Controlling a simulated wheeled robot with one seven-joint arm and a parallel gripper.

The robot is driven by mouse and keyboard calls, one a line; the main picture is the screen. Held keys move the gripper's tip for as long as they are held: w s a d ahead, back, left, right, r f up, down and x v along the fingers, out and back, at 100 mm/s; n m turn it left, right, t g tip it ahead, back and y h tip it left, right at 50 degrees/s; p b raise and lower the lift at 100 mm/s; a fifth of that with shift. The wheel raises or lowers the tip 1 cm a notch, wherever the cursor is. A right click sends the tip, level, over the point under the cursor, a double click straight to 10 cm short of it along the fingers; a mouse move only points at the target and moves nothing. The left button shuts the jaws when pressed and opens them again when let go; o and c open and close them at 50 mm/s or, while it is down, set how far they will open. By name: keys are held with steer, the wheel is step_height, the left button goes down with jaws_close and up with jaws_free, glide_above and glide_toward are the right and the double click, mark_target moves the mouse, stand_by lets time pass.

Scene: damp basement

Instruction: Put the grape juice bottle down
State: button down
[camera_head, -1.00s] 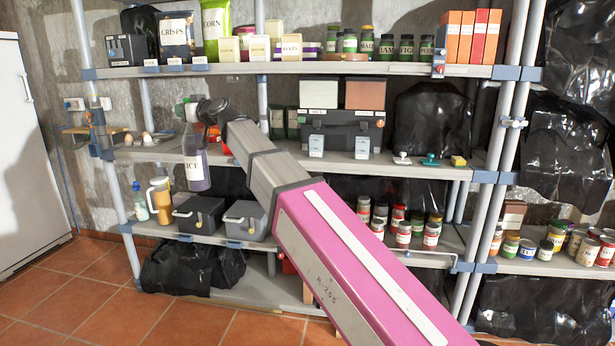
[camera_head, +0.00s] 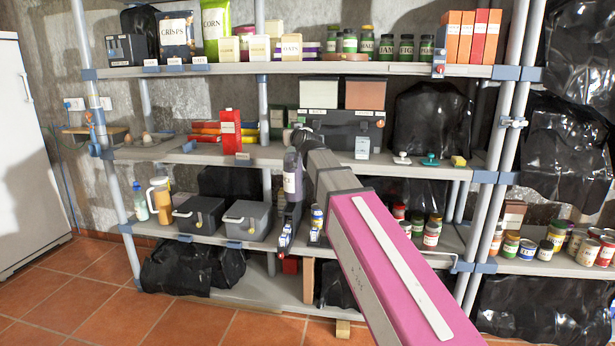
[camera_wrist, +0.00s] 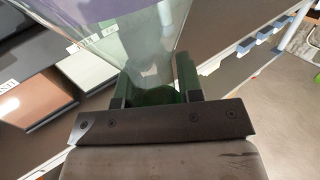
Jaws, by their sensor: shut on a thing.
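The grape juice bottle (camera_head: 292,185) is dark purple with a pale label partly reading "ICE". It hangs roughly upright in front of the shelving, below the middle shelf's front edge.
The middle shelf (camera_head: 215,153) holds a red carton (camera_head: 231,132), coloured packets and a dark case (camera_head: 342,130). The middle shelf's left part has bare board.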

steer(key=d+f+m+h, duration=0.2)
steer(key=d+f+h, duration=0.1)
steer(key=d, duration=0.9)
steer(key=d+f+m+t+h, duration=0.1)
steer(key=d+f+m+h, duration=0.1)
steer(key=d, duration=1.1)
steer(key=shift+w+f+h, duration=0.45)
steer(key=shift+h, duration=0.45)
